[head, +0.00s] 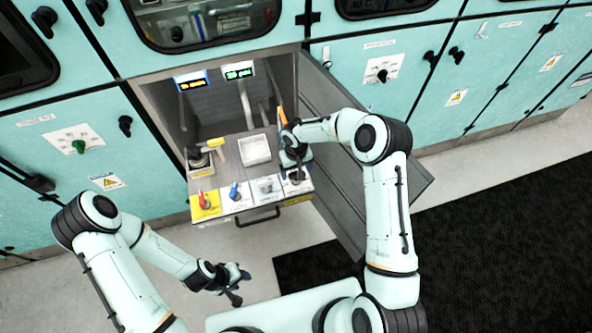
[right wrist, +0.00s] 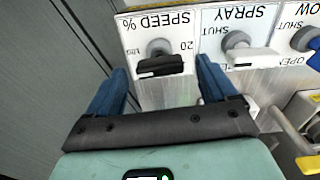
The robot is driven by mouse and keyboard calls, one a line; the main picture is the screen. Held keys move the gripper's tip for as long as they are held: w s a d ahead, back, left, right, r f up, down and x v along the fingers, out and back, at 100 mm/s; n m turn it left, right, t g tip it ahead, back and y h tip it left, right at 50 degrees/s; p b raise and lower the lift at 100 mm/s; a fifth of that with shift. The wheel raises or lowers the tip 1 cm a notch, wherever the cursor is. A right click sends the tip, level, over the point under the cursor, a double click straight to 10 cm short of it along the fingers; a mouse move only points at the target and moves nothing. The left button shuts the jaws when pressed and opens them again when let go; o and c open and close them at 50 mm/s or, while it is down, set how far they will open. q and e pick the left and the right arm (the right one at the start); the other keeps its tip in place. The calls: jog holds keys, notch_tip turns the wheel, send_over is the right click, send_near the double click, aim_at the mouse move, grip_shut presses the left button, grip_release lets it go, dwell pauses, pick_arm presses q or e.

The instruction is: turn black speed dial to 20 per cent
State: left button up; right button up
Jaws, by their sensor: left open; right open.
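The black speed dial (right wrist: 160,65) sits on a white plate marked "SPEED %", seen upside down in the right wrist view. Its black handle lies nearly crosswise on a grey hub, and a "20" mark shows to the right of it. My right gripper (right wrist: 162,72) is open, with one blue finger on each side of the dial and visible space between fingers and handle. In the head view, my right gripper (head: 293,163) is over the right end of the drawer's control row and partly hides the dial. My left gripper (head: 233,284) is open and empty, low over the floor.
Beside the dial are the white spray handle (right wrist: 245,55) and a blue lever (right wrist: 304,40). A red lever (head: 204,200) stands on a yellow plate at the left end. A white tray (head: 254,150) lies behind the row. An open grey door (head: 345,190) stands close on the right.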

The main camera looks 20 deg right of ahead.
jog(key=shift+f, duration=0.55)
jog(key=c, duration=1.1)
jog(key=shift+o, duration=0.2)
